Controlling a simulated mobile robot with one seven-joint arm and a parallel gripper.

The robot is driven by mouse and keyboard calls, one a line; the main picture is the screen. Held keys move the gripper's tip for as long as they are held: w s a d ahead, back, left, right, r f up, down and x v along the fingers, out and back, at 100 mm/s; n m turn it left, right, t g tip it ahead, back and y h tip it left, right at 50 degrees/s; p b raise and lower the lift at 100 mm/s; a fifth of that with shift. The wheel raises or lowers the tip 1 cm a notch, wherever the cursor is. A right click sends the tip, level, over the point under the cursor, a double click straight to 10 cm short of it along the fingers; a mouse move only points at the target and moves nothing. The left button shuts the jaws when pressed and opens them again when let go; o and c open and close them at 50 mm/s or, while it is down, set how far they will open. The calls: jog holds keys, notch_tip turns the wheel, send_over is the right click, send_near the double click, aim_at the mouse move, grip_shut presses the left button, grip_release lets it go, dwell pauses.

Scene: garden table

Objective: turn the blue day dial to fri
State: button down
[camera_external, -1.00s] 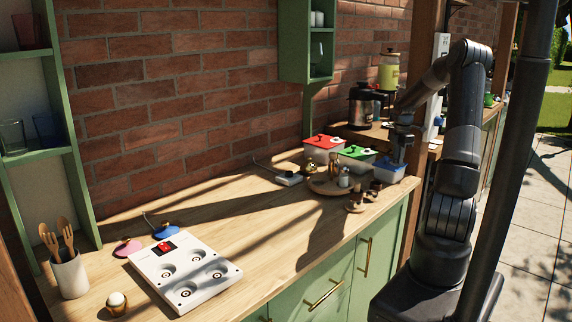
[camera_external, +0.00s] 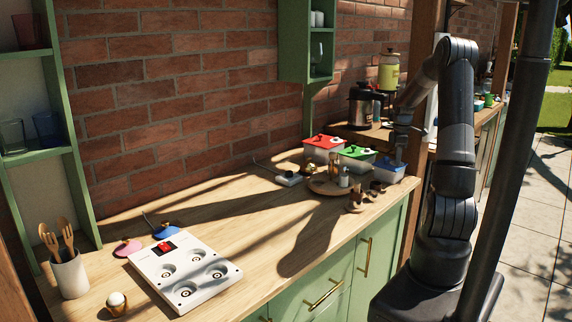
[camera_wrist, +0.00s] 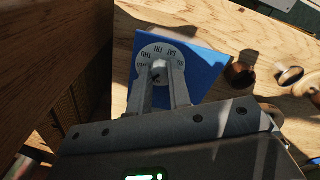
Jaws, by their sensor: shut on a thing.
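The blue box (camera_external: 386,175) stands at the right end of the counter, and its blue lid (camera_wrist: 205,72) fills the middle of the wrist view. A white round day dial (camera_wrist: 146,54) sits on the lid, with letters around its rim. FRI and SAT show near its top edge, and THU at its left. My gripper (camera_wrist: 160,78) is shut on the dial's small knob, one finger on each side. In the outside view my gripper (camera_external: 398,153) points down at the blue lid. The fingers hide part of the dial, and I cannot tell which day is selected.
A green-lidded box (camera_external: 357,155) and a red-lidded box (camera_external: 322,148) stand left of the blue one. A round wooden board (camera_external: 325,184) with small items is in front. A wooden post (camera_external: 420,150) rises close behind my gripper.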

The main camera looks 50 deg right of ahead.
jog(key=m, duration=1.2)
jog(key=shift+w+m, duration=0.1)
jog(key=shift+m, duration=0.3)
jog(key=m, duration=1.2)
jog(key=shift+m, duration=0.4)
jog(key=c, duration=1.3)
grip_release()
